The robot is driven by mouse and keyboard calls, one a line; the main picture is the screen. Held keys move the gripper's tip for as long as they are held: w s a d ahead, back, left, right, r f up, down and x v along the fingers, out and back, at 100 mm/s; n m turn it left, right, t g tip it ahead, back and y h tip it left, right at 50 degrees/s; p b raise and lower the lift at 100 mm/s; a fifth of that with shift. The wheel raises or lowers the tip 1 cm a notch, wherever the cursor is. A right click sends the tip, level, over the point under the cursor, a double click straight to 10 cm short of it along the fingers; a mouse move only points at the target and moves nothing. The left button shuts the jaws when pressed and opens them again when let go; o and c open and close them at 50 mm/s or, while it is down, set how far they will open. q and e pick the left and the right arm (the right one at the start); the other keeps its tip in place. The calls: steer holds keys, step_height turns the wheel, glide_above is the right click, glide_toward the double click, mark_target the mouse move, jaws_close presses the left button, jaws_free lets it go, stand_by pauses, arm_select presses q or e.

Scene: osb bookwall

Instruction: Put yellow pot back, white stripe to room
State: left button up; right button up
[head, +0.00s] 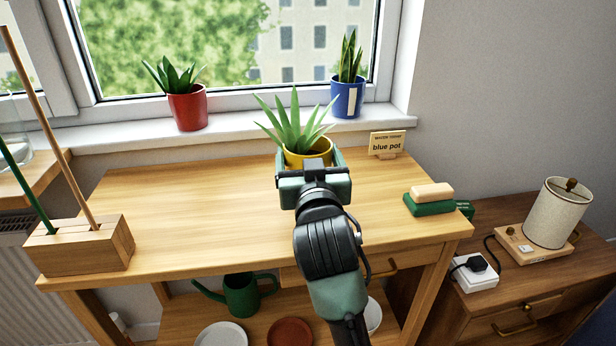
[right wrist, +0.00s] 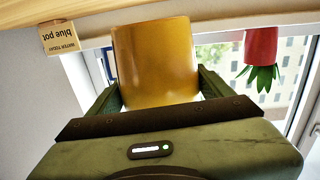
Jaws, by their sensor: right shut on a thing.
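The yellow pot (head: 292,159) holds a spiky green plant. My right gripper (head: 311,160) is shut on it, one finger on each side, over the back of the wooden table, in front of the window sill. The pot also shows in the right wrist view (right wrist: 155,62), which is upside down; no white stripe shows on the side visible there. Its far side is hidden. A red pot (head: 187,108) stands left on the sill (head: 240,123). A blue pot (head: 344,99) stands right on the sill, its white stripe facing the room. My left gripper is out of view.
A "blue pot" sign (head: 387,145) stands at the table's back right, near a green-and-wood block (head: 431,200). A wooden holder with sticks (head: 82,246) is at the left. The sill between the red and blue pots is clear. A lamp (head: 558,212) stands at the right.

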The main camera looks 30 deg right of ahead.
steer(key=shift+f, duration=0.3)
arm_select(q)
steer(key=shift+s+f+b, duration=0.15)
steer(key=shift+b, duration=0.5)
arm_select(e)
steer(key=shift+f, duration=1.4)
steer(key=shift+f, duration=0.2)
steer(key=o, duration=1.8)
steer(key=shift+o, duration=0.2)
steer(key=shift+r, duration=0.2)
